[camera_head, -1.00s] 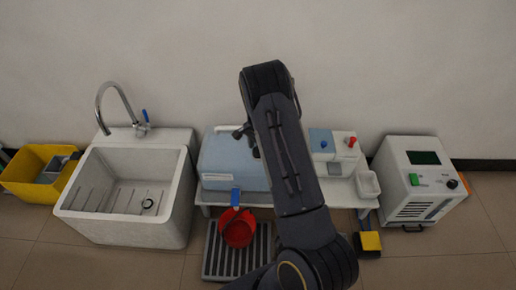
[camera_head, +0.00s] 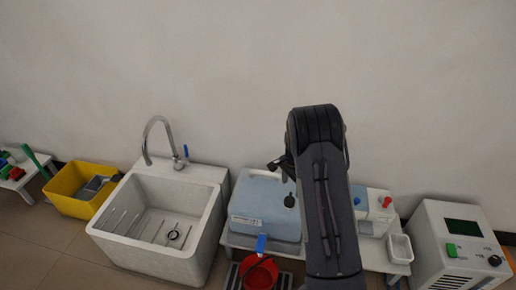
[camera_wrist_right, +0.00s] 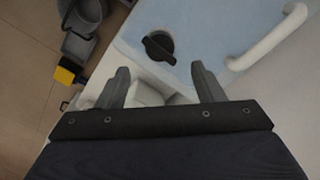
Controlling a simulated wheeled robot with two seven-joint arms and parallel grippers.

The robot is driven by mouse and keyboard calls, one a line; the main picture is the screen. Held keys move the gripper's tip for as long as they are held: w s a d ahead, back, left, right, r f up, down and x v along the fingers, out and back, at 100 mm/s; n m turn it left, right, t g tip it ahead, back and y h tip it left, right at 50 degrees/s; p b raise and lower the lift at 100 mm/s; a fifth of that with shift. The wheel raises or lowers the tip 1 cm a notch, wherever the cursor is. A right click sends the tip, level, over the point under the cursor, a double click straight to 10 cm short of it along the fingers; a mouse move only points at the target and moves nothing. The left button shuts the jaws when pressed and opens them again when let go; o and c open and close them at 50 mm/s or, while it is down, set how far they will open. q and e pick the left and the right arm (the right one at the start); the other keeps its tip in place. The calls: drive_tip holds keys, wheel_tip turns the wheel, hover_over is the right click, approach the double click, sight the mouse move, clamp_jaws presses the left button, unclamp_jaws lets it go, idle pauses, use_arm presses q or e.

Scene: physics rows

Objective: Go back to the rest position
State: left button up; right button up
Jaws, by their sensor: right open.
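My right gripper (camera_wrist_right: 163,88) shows in the right wrist view with its two fingers apart and nothing between them. It is above the edge of a light-blue container with a black cap (camera_wrist_right: 158,46) and a white handle (camera_wrist_right: 268,38). In the head view my right arm reaches up from the bottom, right of the middle, and the gripper (camera_head: 280,164) is mostly hidden behind it. The light-blue container (camera_head: 262,222) sits on a low white table, left of that arm. My left gripper is in neither view.
A stone sink (camera_head: 160,262) with a tap stands left of the container. A yellow bin (camera_head: 72,204) is further left. A red bucket (camera_head: 260,276) hangs below a blue tap. A white machine (camera_head: 432,232) with a dark screen stands at the right. The wall behind is bare.

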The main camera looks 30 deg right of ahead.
drive_tip(key=s+a+r+n+t+y, duration=0.25)
drive_tip(key=s+a+r, duration=0.35)
drive_tip(key=r, duration=0.4)
drive_tip(key=s+a+r+n+t+y, duration=0.1)
drive_tip(key=s+a+r+n, duration=0.4)
drive_tip(key=r, duration=0.4)
drive_tip(key=s+a+r+n+t, duration=0.1)
drive_tip(key=s+a+n, duration=0.3)
drive_tip(key=s+a, duration=0.3)
drive_tip(key=s+a+r+n+t, duration=0.15)
drive_tip(key=s+a+n, duration=0.3)
drive_tip(key=s, duration=0.55)
wheel_tip(320, 180, up, 22)
drive_tip(key=p, duration=2.2)
drive_tip(key=shift+r, duration=0.15)
